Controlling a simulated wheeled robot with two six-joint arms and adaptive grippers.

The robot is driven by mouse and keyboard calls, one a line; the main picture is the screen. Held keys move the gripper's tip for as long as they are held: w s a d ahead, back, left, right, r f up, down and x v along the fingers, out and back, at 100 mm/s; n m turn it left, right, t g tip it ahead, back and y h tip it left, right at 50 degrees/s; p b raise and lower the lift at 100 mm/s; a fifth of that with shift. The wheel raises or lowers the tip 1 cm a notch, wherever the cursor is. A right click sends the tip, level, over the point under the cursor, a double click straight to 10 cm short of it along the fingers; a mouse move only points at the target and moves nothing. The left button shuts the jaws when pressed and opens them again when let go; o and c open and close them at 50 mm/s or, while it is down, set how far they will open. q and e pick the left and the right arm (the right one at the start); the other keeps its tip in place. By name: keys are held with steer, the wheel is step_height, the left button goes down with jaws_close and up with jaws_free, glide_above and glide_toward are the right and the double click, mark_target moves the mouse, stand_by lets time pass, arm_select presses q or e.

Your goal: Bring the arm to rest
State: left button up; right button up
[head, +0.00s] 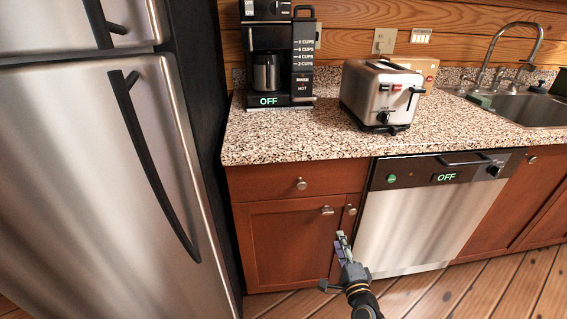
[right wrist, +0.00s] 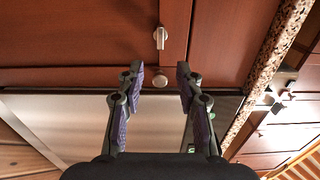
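My right gripper (head: 342,240) is in front of the lower cabinet, near the left edge of the dishwasher, in the head view. In the right wrist view my right gripper (right wrist: 160,78) shows its two fingers spread apart with nothing between them. Beyond the fingertips are a round cabinet knob (right wrist: 160,82) and another knob (right wrist: 160,38); I cannot tell the exact distance to them. My left gripper is not in either view.
A steel fridge (head: 110,190) stands at the left. The speckled counter (head: 290,135) holds a coffee maker (head: 266,70), a toaster (head: 375,88) and a sink (head: 520,105). The dishwasher (head: 415,220) is shut and reads OFF. Wooden floor (head: 480,290) is clear at the lower right.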

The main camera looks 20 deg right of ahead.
steer(key=s+a+f+n+g+y, duration=0.1)
steer(key=a+f+n+g+y, duration=0.1)
steer(key=f+n, duration=0.35)
steer(key=s+a+f+n+g+y, duration=0.1)
steer(key=a+f+n+y, duration=0.1)
steer(key=f, duration=0.6)
steer(key=s+a+f+n+g, duration=0.2)
steer(key=s+f+n+g, duration=0.25)
steer(key=s+f, duration=0.4)
steer(key=s+a+f+n+g, duration=0.1)
steer(key=s+f+n+g, duration=0.4)
steer(key=f, duration=0.6)
steer(key=s+f+n+g, duration=0.35)
steer(key=s+f, duration=0.25)
steer(key=s, duration=0.6)
arm_select(q)
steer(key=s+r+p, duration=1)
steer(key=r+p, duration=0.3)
steer(key=p, duration=0.6)
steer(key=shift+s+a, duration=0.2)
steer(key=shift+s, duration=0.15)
arm_select(e)
steer(key=s+r, duration=1)
steer(key=r, duration=0.3)
steer(key=shift+s+d+n, duration=0.15)
steer(key=shift+d+n, duration=0.05)
steer(key=shift+n, duration=0.15)
